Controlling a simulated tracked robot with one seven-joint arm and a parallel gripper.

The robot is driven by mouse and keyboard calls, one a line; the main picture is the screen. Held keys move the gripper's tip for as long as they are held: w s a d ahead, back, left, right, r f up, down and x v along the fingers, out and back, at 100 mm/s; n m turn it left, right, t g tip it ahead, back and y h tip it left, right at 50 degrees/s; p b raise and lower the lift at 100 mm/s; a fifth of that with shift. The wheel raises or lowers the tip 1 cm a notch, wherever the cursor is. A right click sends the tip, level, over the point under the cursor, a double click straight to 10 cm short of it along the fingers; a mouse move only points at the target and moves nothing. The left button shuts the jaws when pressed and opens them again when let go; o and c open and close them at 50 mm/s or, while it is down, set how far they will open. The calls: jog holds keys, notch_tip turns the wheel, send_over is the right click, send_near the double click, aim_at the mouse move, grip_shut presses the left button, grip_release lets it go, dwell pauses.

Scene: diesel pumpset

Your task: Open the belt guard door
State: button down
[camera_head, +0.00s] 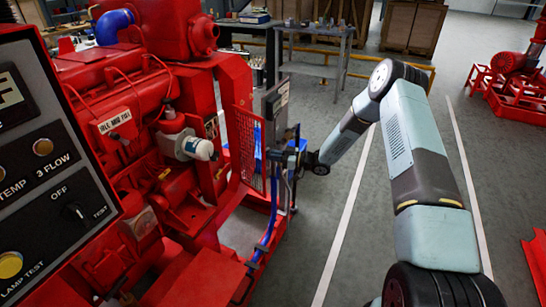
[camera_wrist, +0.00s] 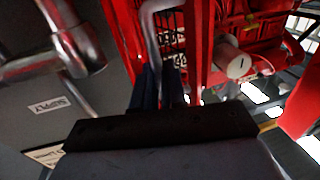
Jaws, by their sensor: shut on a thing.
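The belt guard door (camera_head: 244,148) is a red mesh panel on the near side of the red engine. It stands upright, and its red frame and mesh show in the wrist view (camera_wrist: 127,30). A grey bent handle (camera_wrist: 152,35) stands out beside the red frame. My gripper (camera_wrist: 160,82) has its dark blue fingers closed around the lower end of this handle. In the head view my gripper (camera_head: 284,158) is at the right of the mesh, partly hidden by dark fittings. The contact itself is hard to see there.
A grey panel (camera_wrist: 35,95) with a "SUPPLY" label and metal pipes is close at my gripper's left in the wrist view. A blue hose (camera_head: 268,225) hangs below. The control panel (camera_head: 50,170) fills the left. Grey floor (camera_head: 340,130) is free at the right.

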jog(key=shift+a+r, duration=0.2)
jog(key=shift+a, duration=0.1)
jog(key=c, duration=1.2)
grip_release()
jog(key=shift+d+f, duration=0.1)
jog(key=shift+f, duration=0.05)
jog(key=shift+d, duration=0.15)
jog(key=v, duration=1.3)
jog(key=shift+d, duration=0.35)
